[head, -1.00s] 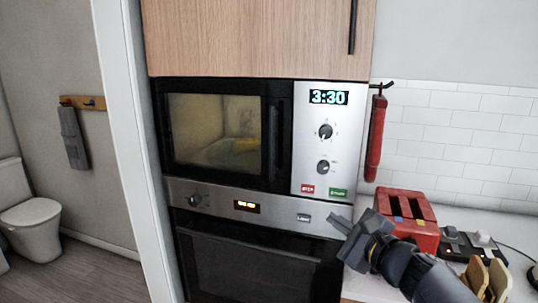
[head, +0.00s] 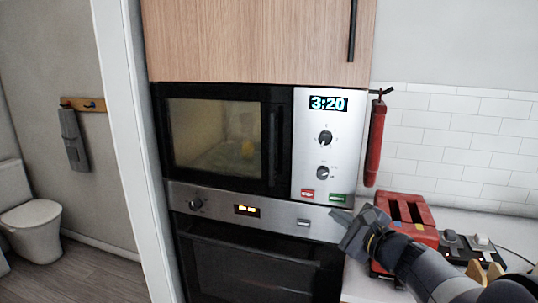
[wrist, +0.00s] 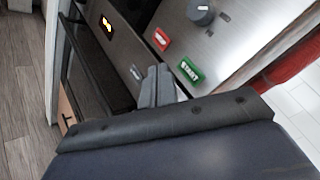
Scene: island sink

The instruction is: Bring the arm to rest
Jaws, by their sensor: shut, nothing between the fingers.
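My gripper (head: 341,218) is in the lower right of the head view, just in front of the oven's control strip and below the microwave's buttons. Its fingers are together with nothing between them. In the wrist view the closed fingers (wrist: 158,86) point toward the oven front, near the green start button (wrist: 189,70) and the red button (wrist: 161,39). I cannot tell whether the fingertips touch the panel. The microwave (head: 222,135) is shut, its window is lit with something yellow inside, and its display (head: 328,104) reads 3:20.
A red toaster (head: 409,215) stands on the counter beside my arm, with a power strip (head: 465,245) to its right. A red item (head: 375,140) hangs from a hook. The oven (head: 260,262) is below the microwave. Open floor (head: 85,275) lies at the left, near a toilet (head: 35,225).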

